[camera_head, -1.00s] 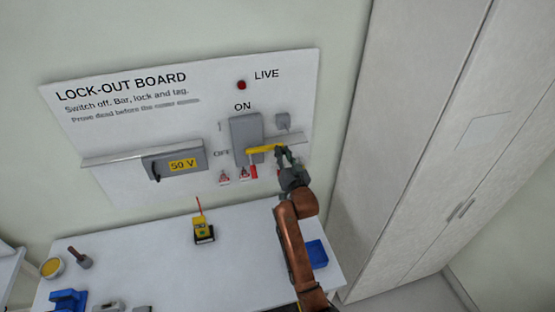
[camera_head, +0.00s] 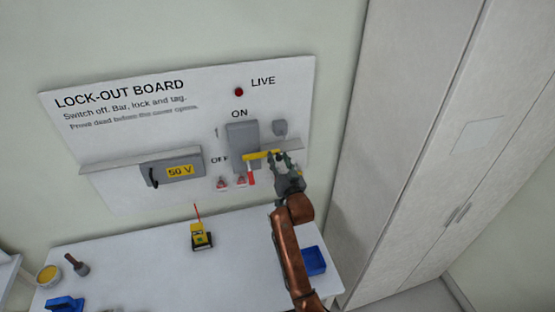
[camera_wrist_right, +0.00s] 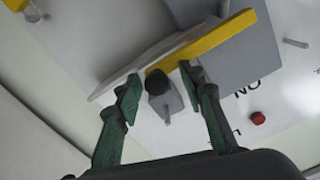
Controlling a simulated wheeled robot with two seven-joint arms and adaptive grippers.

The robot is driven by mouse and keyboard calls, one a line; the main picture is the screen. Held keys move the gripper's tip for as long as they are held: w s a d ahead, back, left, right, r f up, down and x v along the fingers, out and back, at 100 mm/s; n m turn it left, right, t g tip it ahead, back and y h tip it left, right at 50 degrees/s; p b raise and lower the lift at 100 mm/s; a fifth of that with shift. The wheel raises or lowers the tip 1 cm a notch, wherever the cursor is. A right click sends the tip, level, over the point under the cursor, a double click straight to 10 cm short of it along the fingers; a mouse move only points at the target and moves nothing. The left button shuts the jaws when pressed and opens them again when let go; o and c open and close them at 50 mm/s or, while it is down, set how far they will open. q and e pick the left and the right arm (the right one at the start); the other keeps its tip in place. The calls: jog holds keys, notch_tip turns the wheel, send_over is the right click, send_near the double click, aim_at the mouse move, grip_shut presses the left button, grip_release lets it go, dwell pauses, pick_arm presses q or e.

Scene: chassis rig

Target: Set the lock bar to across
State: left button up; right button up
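The yellow lock bar (camera_head: 258,155) lies nearly level across the lower part of the grey switch box (camera_head: 241,135), between the ON and OFF labels. In the right wrist view the bar (camera_wrist_right: 222,38) runs from the upper right down to a black round knob (camera_wrist_right: 157,82). My right gripper (camera_head: 285,158) is at the bar's right end. In the wrist view its green-padded fingers (camera_wrist_right: 165,92) stand apart on either side of the knob, with gaps showing. My left gripper is not in view.
A red-handled item (camera_head: 250,177) hangs below the bar, beside red-and-white tags (camera_head: 222,184). A ledge (camera_head: 110,165) crosses the board, with a 50 V box (camera_head: 175,170). A yellow meter (camera_head: 201,236) and a blue tray (camera_head: 313,261) are on the table.

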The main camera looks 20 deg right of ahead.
jog(key=shift+s, duration=0.2)
jog(key=shift+s+f, duration=0.1)
jog(key=shift+s, duration=0.25)
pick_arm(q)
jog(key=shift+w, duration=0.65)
pick_arm(e)
jog(key=s, duration=0.6)
jog(key=shift+s, duration=0.15)
